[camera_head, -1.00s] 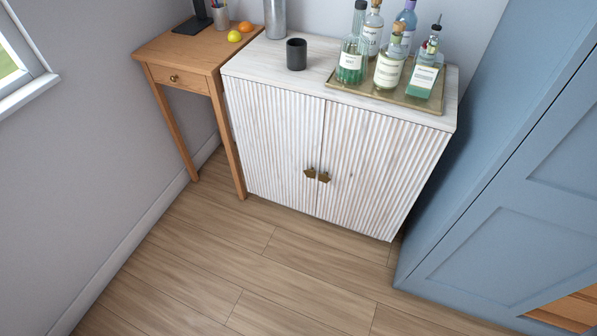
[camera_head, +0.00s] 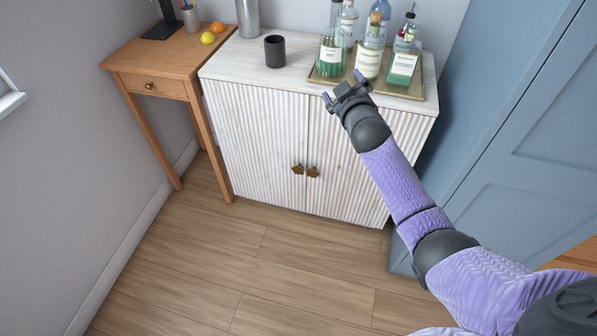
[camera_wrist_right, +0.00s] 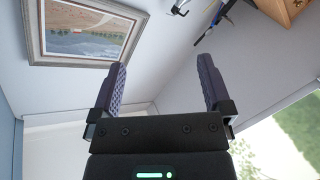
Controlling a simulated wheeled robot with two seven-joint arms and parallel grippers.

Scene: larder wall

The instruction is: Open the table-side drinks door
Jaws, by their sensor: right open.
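The drinks cabinet is white with two fluted doors and small brass handles. The table-side door (camera_head: 254,139) is the left one, beside the wooden table, with its handle (camera_head: 297,169) at its right edge. The other door (camera_head: 345,165) has its handle (camera_head: 313,172) just beside it. Both doors are shut. My right gripper (camera_head: 344,88) is open and empty, in front of the cabinet's upper part and well above the handles. In the right wrist view its two fingers (camera_wrist_right: 162,88) stand wide apart with nothing between them. My left gripper is not in view.
Bottles stand on a gold tray (camera_head: 428,92) on the cabinet top, close behind my right gripper. A dark cup (camera_head: 275,52) stands to their left. The wooden table (camera_head: 150,60) adjoins the cabinet's left side. A blue tall cupboard (camera_head: 500,130) is at right. The floor in front is clear.

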